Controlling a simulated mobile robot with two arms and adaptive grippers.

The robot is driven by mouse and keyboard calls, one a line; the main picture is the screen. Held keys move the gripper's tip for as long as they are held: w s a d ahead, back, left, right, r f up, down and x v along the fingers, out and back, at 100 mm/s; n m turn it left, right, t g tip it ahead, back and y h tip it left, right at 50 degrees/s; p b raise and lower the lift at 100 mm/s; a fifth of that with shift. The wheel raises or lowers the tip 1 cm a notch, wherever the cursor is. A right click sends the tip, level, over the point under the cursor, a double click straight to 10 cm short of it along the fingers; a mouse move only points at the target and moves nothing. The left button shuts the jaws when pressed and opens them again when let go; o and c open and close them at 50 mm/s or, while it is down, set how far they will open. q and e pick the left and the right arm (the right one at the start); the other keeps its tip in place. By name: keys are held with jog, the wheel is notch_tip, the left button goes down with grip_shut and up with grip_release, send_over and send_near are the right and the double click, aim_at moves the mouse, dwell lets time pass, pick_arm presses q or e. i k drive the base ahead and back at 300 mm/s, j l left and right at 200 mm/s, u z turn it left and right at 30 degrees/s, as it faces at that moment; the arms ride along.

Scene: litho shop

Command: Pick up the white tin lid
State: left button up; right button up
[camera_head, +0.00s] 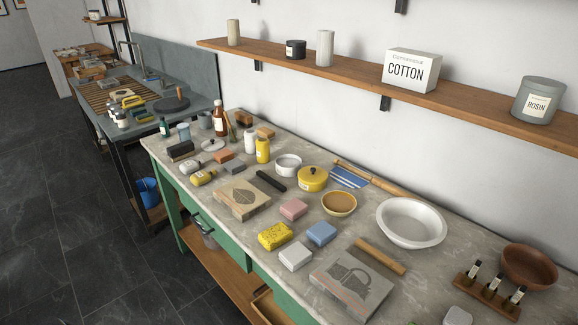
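A round white lid with a dark knob (213,145) lies flat on the left part of the stone-topped bench (330,235). It looks like the white tin lid. An open, round white tin (288,167) stands apart from it, further right near the middle of the bench. Neither of my grippers shows in the head view.
A dark block (181,151), an orange block (223,156) and a brown bottle (219,118) stand close around the lid. A yellow lidded tin (313,179) and a large white basin (411,224) stand further right. A wooden shelf (340,72) runs above the bench.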

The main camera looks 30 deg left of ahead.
aim_at(212, 144)
jog(key=u, duration=1.5)
jog(key=i+j+z, duration=0.15)
jog(key=z, duration=0.35)
jog(key=i+j+z, duration=0.15)
jog(key=z, duration=0.35)
jog(key=i+j+z, duration=0.1)
jog(key=j+z, duration=0.25)
jog(key=z, duration=0.15)
